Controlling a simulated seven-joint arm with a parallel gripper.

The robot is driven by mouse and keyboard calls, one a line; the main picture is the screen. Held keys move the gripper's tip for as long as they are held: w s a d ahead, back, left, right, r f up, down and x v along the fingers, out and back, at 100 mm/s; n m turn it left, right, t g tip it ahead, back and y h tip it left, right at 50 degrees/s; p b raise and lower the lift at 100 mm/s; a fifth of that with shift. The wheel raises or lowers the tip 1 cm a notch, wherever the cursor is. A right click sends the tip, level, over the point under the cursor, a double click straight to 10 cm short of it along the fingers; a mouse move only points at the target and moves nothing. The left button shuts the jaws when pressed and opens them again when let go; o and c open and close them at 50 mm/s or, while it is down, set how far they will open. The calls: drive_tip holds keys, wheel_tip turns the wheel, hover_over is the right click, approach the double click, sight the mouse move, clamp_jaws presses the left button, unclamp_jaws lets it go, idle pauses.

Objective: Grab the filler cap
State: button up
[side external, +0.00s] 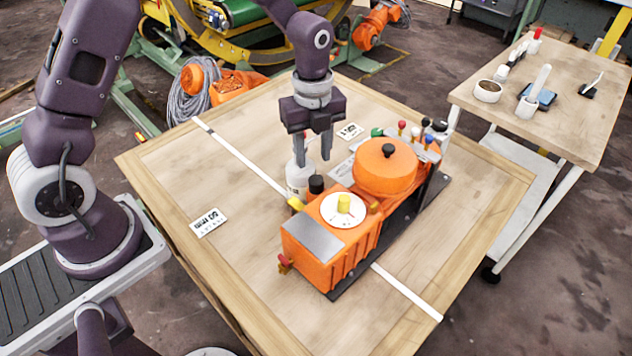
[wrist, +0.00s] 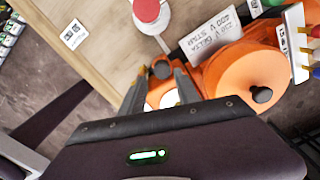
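An orange machine (side external: 325,250) stands on the wooden table.
A white bottle (side external: 297,180) stands close behind the cap; its red top (wrist: 146,10) shows in the wrist view. A round orange cover (side external: 385,170) with a black knob and several coloured terminals are to the right. The table's left side (side external: 190,165) is mostly clear.

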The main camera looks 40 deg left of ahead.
sight(316, 179)
drive_tip(key=f, duration=0.4)
drive_tip(key=d+f, duration=0.1)
drive_tip(key=f, duration=0.2)
clamp_jaws()
